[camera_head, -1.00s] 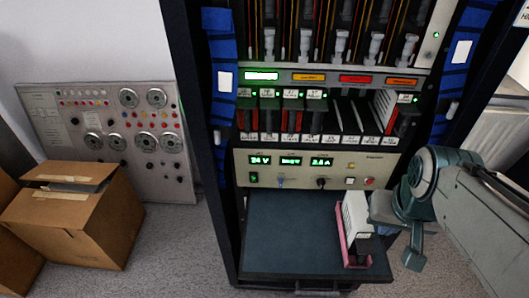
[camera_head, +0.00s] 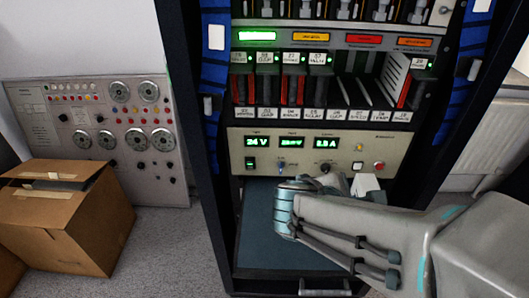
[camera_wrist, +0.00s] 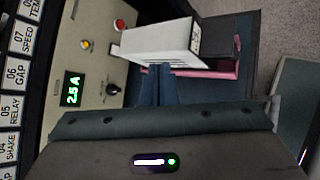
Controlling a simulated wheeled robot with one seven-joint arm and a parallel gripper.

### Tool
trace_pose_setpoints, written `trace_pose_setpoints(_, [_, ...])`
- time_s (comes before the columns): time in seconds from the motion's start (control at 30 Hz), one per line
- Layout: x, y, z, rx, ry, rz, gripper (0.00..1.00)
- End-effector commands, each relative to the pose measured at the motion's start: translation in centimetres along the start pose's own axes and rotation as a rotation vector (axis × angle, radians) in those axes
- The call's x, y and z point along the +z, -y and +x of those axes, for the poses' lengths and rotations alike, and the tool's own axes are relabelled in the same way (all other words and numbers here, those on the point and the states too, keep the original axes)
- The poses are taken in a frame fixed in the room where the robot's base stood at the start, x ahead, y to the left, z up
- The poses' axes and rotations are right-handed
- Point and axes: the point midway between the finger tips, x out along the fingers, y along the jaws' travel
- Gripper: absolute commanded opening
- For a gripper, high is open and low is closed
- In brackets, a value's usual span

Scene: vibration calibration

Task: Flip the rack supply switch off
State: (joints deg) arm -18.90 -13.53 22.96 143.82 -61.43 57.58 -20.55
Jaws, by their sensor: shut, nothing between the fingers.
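The beige supply panel (camera_head: 372,143) is in the rack, with green displays lit, the left one showing 24 V. A small rocker switch (camera_head: 251,163) with a green light sits at its lower left. My gripper (camera_head: 335,183) is in front of the panel's lower edge, to the right of and below that switch. Its fingertips are partly hidden by my arm. In the wrist view my shut, empty gripper (camera_wrist: 160,82) points over the shelf, beside the panel (camera_wrist: 62,50) with its black knob (camera_wrist: 113,88). The rocker switch is not visible there.
A white module (camera_wrist: 155,42) in a pink holder (camera_wrist: 215,70) sits on the dark pull-out shelf (camera_head: 258,225). Card slots fill the rack above the panel. A cardboard box (camera_head: 95,215) and a dial panel (camera_head: 85,118) stand to the left.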

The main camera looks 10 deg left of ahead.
Motion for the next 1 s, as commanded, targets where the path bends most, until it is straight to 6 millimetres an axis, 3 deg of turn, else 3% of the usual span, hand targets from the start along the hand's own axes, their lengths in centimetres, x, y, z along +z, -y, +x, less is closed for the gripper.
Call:
trace_pose_setpoints(0.03, [-2.2,-0.2,0.3,0.068,0.004,-0.102,0.00])
trace_pose_setpoints(0.17, [-6.5,-1.9,-0.7,0.268,0.025,-0.362,0.00])
trace_pose_setpoints(0.4, [-15.2,-3.7,-4.9,0.644,0.073,-0.760,0.00])
trace_pose_setpoints(0.5, [-17.9,-3.8,-6.8,0.769,0.092,-0.866,0.00])
trace_pose_setpoints(0.7, [-20.8,-3.7,-9.3,0.911,0.115,-0.974,0.00])
trace_pose_setpoints(1.0, [-21.1,-3.7,-9.7,0.931,0.119,-0.988,0.00])
